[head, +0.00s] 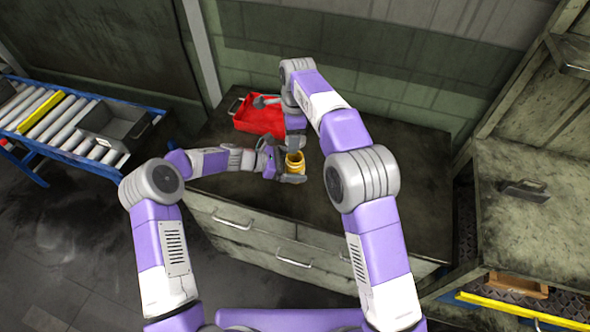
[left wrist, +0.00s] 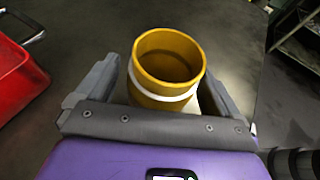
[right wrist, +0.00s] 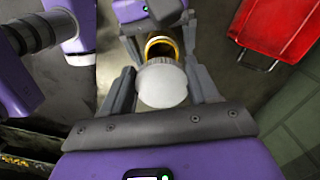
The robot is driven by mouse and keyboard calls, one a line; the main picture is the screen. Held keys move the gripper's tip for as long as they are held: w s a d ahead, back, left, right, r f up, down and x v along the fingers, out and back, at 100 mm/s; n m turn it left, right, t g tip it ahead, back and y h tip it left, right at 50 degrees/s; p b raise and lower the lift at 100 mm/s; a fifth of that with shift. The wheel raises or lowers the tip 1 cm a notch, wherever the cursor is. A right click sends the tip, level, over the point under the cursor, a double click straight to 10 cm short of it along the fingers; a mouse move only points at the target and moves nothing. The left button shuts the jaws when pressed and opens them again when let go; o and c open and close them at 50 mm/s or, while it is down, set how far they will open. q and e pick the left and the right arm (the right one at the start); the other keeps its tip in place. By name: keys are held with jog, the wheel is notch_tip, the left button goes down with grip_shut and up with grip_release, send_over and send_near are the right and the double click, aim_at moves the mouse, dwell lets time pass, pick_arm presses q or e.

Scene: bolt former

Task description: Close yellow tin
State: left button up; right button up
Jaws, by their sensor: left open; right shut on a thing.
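The yellow tin (head: 295,160) stands on the dark worktop. In the left wrist view the tin (left wrist: 168,65) is upright with an open mouth and a white band. My left gripper (head: 288,177) is open, with its fingers on either side of the tin. My right gripper (right wrist: 162,80) is shut on a round whitish lid (right wrist: 162,86). In the right wrist view the tin (right wrist: 160,47) shows partly behind the lid, with its mouth uncovered. In the head view my right arm hides the lid.
A red tray (head: 258,118) lies on the worktop (head: 420,180) behind and left of the tin. The worktop right of the tin is clear. A roller conveyor (head: 60,122) with a grey bin (head: 112,125) stands at the left. A wooden bench (head: 540,220) is at the right.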

pick_arm(q)
jog(key=c, duration=1.5)
pick_arm(e)
jog(key=shift+a+f, duration=0.1)
jog(key=shift+f, duration=2.4)
jog(key=shift+f, duration=0.9)
jog(key=shift+f, duration=0.55)
pick_arm(q)
grip_shut()
pick_arm(e)
jog(key=o, duration=1.5)
